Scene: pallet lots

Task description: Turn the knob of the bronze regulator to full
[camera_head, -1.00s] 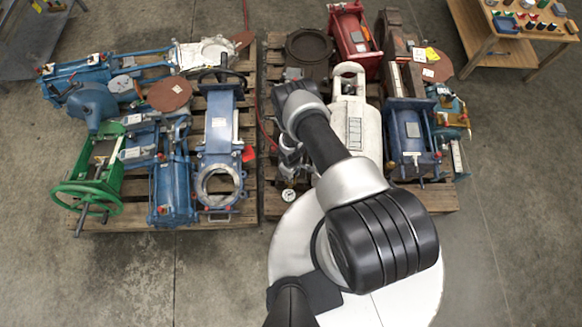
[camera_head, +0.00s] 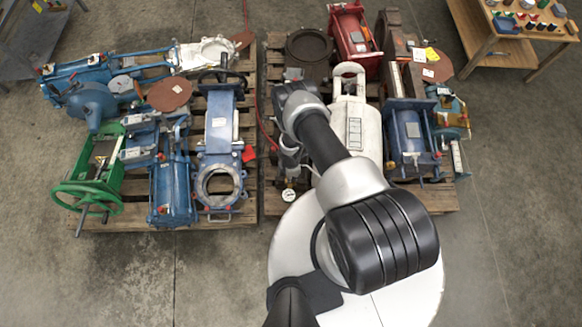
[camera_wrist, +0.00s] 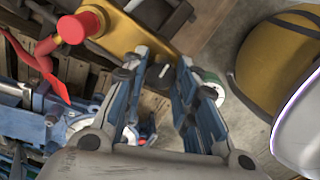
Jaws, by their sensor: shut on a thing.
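The bronze regulator (camera_wrist: 140,37) shows in the wrist view as a gold-coloured body at top centre. A red cap (camera_wrist: 82,26) stands on its left part. A dark knob (camera_wrist: 158,77) with a pale mark sits between my gripper's fingers (camera_wrist: 160,72), which are shut on it from both sides. The fingers hide parts of the knob's sides. A small round part with a green and white rim (camera_wrist: 212,86) lies just right of the fingers. In the head view, my arm hides most of the regulator, and a small white-faced gauge (camera_head: 288,196) shows below my wrist.
A red lever (camera_wrist: 40,68) is close on the left in the wrist view. In the head view, a white valve body (camera_head: 347,125) and a blue actuator (camera_head: 410,140) crowd the right pallet. The left pallet holds a green handwheel (camera_head: 88,198). Bare floor lies in front.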

